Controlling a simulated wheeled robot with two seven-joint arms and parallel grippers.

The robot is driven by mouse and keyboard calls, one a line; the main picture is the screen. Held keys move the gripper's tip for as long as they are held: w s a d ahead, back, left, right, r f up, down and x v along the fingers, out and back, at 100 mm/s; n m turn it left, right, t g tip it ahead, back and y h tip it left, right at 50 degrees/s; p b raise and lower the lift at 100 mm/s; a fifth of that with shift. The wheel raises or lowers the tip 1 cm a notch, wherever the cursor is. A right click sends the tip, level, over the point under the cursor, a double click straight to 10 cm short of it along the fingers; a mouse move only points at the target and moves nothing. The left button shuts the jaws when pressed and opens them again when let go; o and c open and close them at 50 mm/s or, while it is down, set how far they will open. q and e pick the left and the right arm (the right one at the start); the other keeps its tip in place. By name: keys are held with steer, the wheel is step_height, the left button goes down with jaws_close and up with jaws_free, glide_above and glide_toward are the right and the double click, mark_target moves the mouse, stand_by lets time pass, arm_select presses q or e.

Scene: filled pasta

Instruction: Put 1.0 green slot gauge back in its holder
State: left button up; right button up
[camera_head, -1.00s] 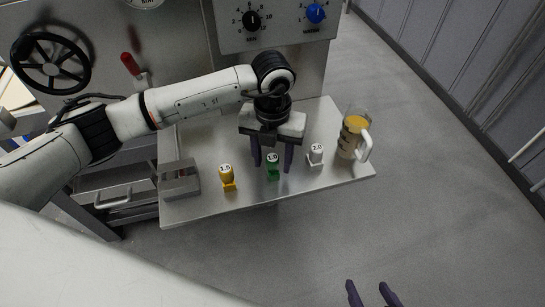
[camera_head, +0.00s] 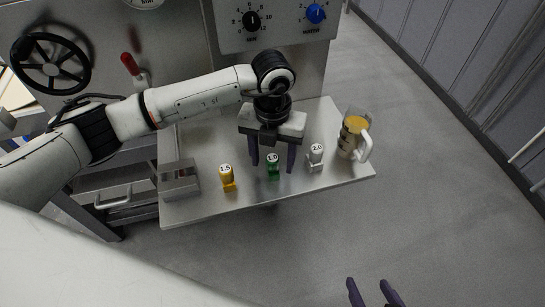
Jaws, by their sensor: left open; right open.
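The green slot gauge (camera_head: 273,170), with a round white 1.0 label on top, stands upright at the middle of the metal shelf, in what looks like a small green holder at its foot. My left gripper (camera_head: 273,162) is over it, pointing down, with its two dark fingers apart on either side of the gauge. The fingers do not appear to touch it. My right gripper (camera_head: 373,295) shows only its fingertips at the bottom edge, open and empty, away from the shelf.
The yellow 1.5 gauge (camera_head: 228,178) stands to the left and the white 2.0 gauge (camera_head: 315,159) close to the right. A jug (camera_head: 354,135) of yellow liquid stands at the shelf's right end. A metal box (camera_head: 179,181) is at the left. The shelf front (camera_head: 250,200) is clear.

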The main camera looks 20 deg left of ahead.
arm_select(q)
steer(key=shift+r+p, duration=0.3)
steer(key=shift+r, duration=0.1)
step_height(320, 180, up, 3)
steer(key=shift+r+p, duration=0.2)
steer(key=shift+p, duration=1.05)
step_height(320, 180, up, 2)
steer(key=shift+p, duration=0.7)
steer(key=shift+r+p, duration=0.3)
steer(key=shift+r, duration=0.15)
